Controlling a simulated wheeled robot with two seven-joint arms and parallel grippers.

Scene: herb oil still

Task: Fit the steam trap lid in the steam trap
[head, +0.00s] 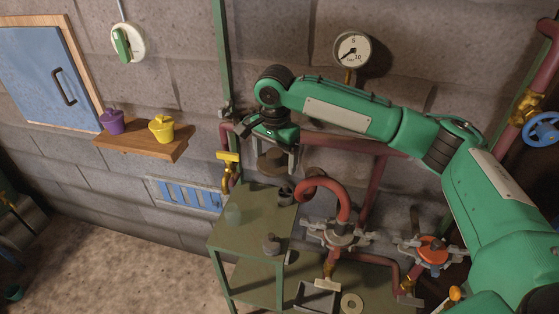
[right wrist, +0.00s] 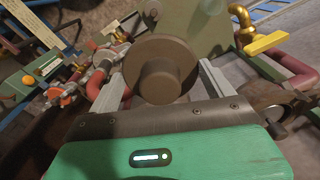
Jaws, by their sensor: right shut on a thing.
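My right gripper (head: 274,147) is shut on the steam trap lid (head: 271,162), a dark brown round disc with a thick central knob. The right wrist view shows the lid (right wrist: 160,72) between the two grey fingers (right wrist: 160,88), knob towards the camera. The lid is held in the air, near the wall and above the green table. I cannot pick out the steam trap for certain. A dark pipe fitting (right wrist: 278,97) shows at the right of the wrist view, partly hidden by my gripper. My left gripper is not in view.
A yellow-handled valve (head: 228,158) on red pipe stands left of the lid. A curled red pipe (head: 322,188) and clamped fittings lie right. A shelf (head: 145,140) holds two pots.

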